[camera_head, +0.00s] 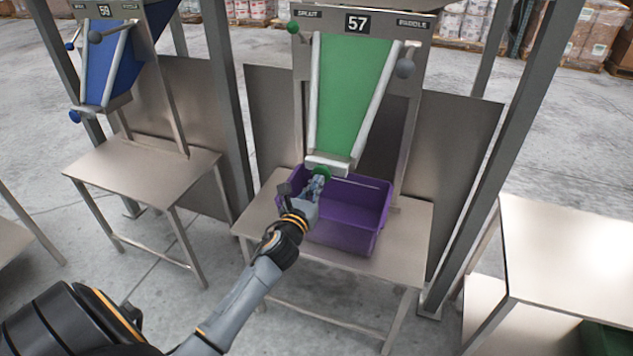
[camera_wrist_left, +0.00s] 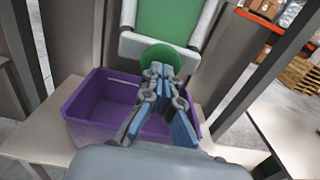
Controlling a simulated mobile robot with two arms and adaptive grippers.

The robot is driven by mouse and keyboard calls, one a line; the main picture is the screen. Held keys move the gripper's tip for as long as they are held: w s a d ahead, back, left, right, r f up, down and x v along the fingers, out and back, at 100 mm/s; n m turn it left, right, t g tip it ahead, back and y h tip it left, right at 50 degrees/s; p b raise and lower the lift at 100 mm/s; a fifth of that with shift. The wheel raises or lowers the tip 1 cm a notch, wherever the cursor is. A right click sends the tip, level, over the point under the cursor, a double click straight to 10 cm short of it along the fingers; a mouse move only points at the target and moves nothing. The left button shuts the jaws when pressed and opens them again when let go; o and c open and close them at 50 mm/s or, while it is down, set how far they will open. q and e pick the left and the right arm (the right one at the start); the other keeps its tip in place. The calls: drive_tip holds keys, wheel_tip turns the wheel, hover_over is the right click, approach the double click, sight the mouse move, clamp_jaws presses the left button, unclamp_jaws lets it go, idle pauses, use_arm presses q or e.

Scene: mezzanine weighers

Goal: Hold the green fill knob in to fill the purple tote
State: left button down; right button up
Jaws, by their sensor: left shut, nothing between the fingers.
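The green fill knob (camera_head: 322,171) is a round disc at the lower end of the green chute (camera_head: 350,90) of station 57. It also shows in the left wrist view (camera_wrist_left: 160,56). My left gripper (camera_head: 318,180) is shut and empty, its fingertips at the knob's face and over part of it; they appear to touch it. In the left wrist view the closed fingertips (camera_wrist_left: 160,70) overlap the knob's lower part. The purple tote (camera_head: 340,237) stands upright on the steel table below the chute, under my gripper. What I see of its inside looks empty. My right gripper is not in view.
Another green knob (camera_head: 292,27) and a grey ball knob (camera_head: 405,68) sit at the chute's top corners. Steel posts flank the station. A blue-chute station 59 (camera_head: 105,65) stands left; a bare steel table (camera_head: 570,245) stands right.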

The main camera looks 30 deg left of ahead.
sight(321, 173)
use_arm(q)
drive_tip(key=shift+w, duration=0.2)
drive_tip(key=x, duration=0.3)
drive_tip(key=shift+w+a+r+b, duration=0.1)
drive_tip(key=shift+a+b, duration=0.05)
drive_tip(key=shift+b, duration=0.2)
drive_tip(key=shift+r, duration=0.4)
idle(1.5)
drive_tip(key=shift+f, duration=0.15)
idle(4.8)
